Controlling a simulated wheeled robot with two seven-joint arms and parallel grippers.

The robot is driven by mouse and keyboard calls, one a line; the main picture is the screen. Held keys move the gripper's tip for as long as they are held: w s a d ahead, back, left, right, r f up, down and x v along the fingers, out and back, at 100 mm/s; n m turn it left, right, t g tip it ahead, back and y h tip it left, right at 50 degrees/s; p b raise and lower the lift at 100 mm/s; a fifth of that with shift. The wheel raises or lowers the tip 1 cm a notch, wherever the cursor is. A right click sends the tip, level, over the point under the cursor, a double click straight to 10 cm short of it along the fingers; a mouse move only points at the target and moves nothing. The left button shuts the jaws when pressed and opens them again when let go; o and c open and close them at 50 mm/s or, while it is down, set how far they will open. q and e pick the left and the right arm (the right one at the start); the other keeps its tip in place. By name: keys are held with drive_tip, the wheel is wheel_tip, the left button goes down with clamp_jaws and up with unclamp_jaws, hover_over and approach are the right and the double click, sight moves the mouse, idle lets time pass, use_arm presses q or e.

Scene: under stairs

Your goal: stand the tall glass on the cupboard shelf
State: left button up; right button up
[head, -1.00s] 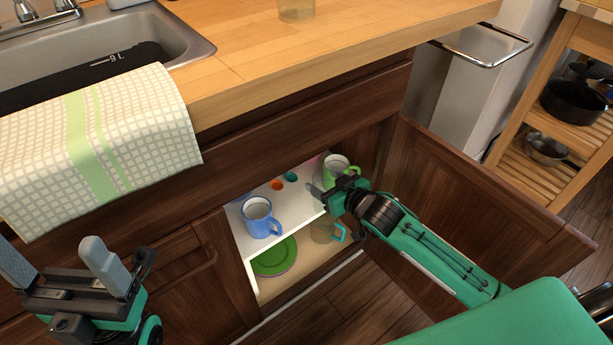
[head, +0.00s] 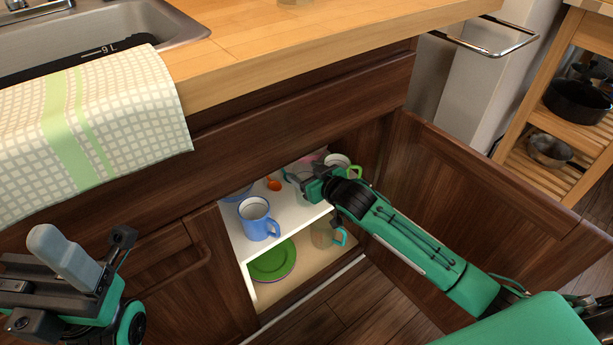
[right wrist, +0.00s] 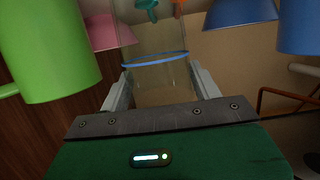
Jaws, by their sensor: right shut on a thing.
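The tall glass (right wrist: 155,88) is clear with a blue band and sits between the two fingers of my right gripper (right wrist: 160,98) in the right wrist view. In the head view my right gripper (head: 305,181) reaches inside the open cupboard, over the white shelf (head: 292,219). There the glass is faint and mostly hidden by the gripper. I cannot tell whether it touches the shelf. My left gripper (head: 25,262) is at the lower left, outside the cupboard, open and empty, partly cut off by the frame.
On the shelf stand a blue mug (head: 258,222), a green-handled mug (head: 338,161) and a small orange item (head: 274,184). Below are green plates (head: 272,262) and a mug with a teal handle (head: 324,235). The open cupboard door (head: 470,190) stands right of my arm.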

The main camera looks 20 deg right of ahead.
drive_tip(key=shift+r, duration=0.1)
drive_tip(key=o, duration=1.3)
drive_tip(key=shift+o, duration=0.7)
